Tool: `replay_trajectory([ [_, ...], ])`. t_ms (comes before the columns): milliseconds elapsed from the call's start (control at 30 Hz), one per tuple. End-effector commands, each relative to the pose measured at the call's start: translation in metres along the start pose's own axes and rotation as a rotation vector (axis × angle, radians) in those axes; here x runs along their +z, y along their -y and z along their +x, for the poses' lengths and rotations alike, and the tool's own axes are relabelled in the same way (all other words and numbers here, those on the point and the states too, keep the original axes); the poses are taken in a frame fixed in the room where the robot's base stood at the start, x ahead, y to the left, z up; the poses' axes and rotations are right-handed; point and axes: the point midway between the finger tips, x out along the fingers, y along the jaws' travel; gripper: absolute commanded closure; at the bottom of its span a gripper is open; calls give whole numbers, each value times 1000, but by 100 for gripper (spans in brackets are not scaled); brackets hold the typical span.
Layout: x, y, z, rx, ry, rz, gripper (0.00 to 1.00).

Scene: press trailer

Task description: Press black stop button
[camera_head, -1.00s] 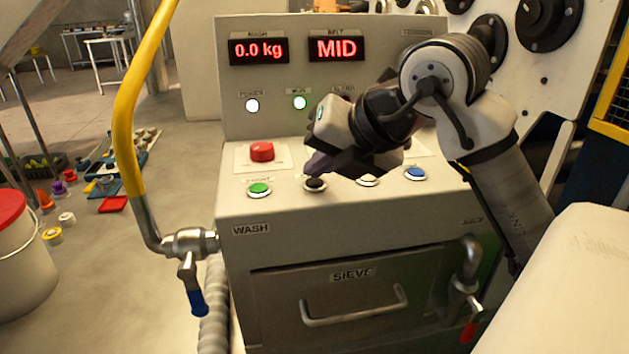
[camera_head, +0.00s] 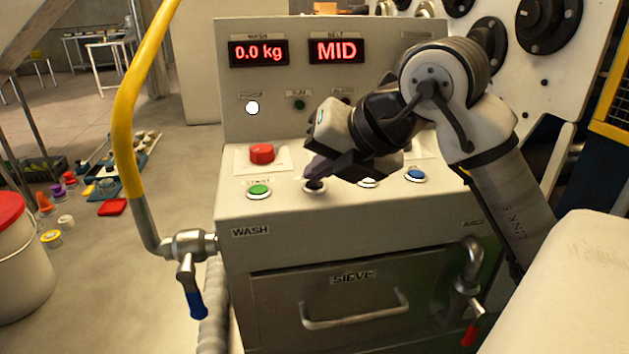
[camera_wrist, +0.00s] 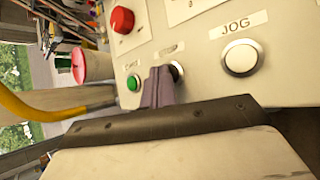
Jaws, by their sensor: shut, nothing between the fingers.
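The black stop button (camera_head: 314,188) is in the front row of the console panel, right of the green button (camera_head: 259,190). My gripper (camera_head: 318,170) is shut, its fingertips at the black button and covering most of it. In the wrist view the shut fingers (camera_wrist: 158,88) lie over the left part of the black button (camera_wrist: 178,70), whose dark edge shows beside them. The tips appear to touch it, but the exact contact is hidden.
A red mushroom button (camera_head: 262,153) stands behind the green one. A white button (camera_wrist: 241,57) under a JOG label and a blue button (camera_head: 415,175) are to the right. A yellow pipe (camera_head: 128,110) rises at the left. The run lamp (camera_head: 300,104) is dark.

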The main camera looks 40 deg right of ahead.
Motion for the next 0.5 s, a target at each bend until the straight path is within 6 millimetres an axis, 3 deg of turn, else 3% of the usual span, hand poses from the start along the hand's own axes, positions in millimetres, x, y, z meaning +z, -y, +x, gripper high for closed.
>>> replay_trajectory([
  [500, 7, -6, -9, 0, 1, 0, 100],
])
